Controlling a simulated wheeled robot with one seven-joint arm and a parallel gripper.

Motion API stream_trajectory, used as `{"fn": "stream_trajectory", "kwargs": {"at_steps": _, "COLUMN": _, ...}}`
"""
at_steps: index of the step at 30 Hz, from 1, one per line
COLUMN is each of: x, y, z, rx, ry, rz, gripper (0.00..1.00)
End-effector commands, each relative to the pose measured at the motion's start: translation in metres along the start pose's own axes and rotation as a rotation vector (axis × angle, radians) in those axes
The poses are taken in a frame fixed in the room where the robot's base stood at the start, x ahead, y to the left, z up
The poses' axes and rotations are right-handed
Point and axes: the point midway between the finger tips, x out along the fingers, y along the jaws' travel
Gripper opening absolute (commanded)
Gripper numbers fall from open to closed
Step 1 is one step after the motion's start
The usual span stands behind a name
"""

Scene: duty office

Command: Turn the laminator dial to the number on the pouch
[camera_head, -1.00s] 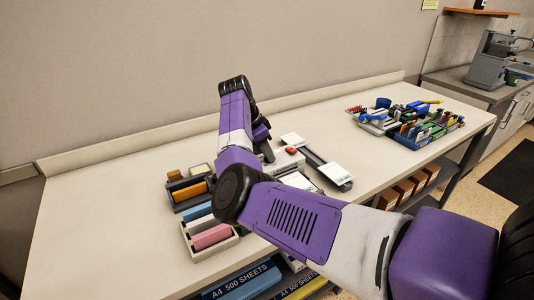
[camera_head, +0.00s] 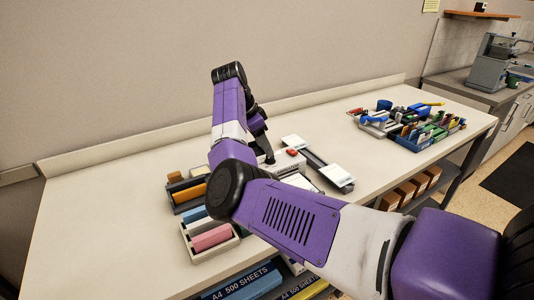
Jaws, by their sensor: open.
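The laminator (camera_head: 289,163) is a white box with a red button on top, standing on the long table in the middle of the picture. My arm hides its left and near parts. I cannot make out its dial or the dial's setting. My gripper (camera_head: 267,159) points down at the laminator's left end, small and partly hidden by my own arm. It is open, and I cannot tell whether it touches anything. No pouch or number can be read. A pale flat piece (camera_head: 301,181) lies in front of the laminator, partly behind my arm.
A dark rail with white plates (camera_head: 334,176) lies right of the laminator. Trays with coloured blocks (camera_head: 211,237) stand to the left, below my elbow. Crowded stationery trays (camera_head: 416,138) fill the right end. The table's far left (camera_head: 105,210) is clear.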

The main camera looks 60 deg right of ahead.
Motion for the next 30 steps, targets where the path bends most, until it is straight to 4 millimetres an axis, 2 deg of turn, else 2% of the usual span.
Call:
{"fn": "stream_trajectory", "kwargs": {"at_steps": 4, "x": -0.021, "y": 0.000, "z": 0.000, "rx": 0.001, "ry": 0.000, "rz": -0.002, "gripper": 0.48}}
{"fn": "stream_trajectory", "kwargs": {"at_steps": 9, "x": -0.034, "y": 0.000, "z": 0.000, "rx": 0.001, "ry": 0.000, "rz": 0.000, "gripper": 0.48}}
{"fn": "stream_trajectory", "kwargs": {"at_steps": 30, "x": -0.035, "y": 0.000, "z": 0.000, "rx": 0.000, "ry": -0.001, "rz": 0.001, "gripper": 0.48}}
